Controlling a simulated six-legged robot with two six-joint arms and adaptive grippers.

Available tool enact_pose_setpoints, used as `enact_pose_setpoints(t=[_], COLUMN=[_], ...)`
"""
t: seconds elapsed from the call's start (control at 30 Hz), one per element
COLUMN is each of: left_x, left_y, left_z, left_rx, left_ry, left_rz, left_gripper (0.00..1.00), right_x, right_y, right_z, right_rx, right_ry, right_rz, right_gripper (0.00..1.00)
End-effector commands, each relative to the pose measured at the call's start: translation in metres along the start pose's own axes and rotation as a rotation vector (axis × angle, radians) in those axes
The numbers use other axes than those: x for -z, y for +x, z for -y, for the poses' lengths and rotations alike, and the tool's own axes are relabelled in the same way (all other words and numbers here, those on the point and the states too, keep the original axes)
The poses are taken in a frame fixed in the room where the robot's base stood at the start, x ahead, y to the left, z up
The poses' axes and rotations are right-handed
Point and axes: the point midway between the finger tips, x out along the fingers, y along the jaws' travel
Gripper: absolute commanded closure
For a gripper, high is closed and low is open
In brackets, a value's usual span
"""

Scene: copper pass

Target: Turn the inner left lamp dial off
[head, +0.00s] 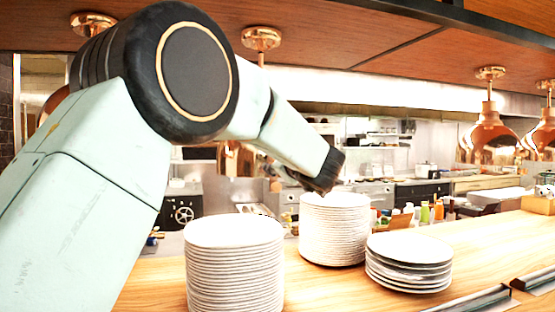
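The inner left copper lamp hangs from a ceiling mount (262,38). Its shade (235,160) is mostly hidden behind my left arm. I cannot make out a dial for it. The outer left lamp hangs from another mount (92,22), and its shade is largely covered by my arm. My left arm crosses the view from the left, and its dark wrist end points down and right. The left gripper (322,188) is small and dark, just above the middle plate stack; its fingers are not clear. My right gripper is not in view.
Plate stacks stand on the wooden counter: a tall left one (235,265), a middle one (333,230) and a low right one (409,262). Two copper lamps (488,138) hang at right. Dark bars (480,300) lie at the front right. Bare counter shows right of the plates.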

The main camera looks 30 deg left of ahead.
Motion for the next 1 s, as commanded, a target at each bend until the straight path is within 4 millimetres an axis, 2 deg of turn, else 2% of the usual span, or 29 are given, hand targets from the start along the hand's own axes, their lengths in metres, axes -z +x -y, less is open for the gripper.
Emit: enact_pose_setpoints(t=[0.17,0.73,1.0], left_x=[-0.0002,-0.0016,-0.0014], left_y=[0.0013,0.0012,0.0011], left_z=[0.0001,0.001,0.0007], left_rx=[0.0,0.001,0.002], left_ry=[0.0,0.001,0.014], left_rz=[0.0,0.003,0.003], left_gripper=[0.52,1.0,1.0], right_x=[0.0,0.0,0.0], right_y=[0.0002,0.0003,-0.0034], right_z=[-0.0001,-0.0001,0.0], right_rx=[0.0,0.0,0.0], right_ry=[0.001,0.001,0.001], right_rz=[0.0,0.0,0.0], right_gripper=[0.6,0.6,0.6])
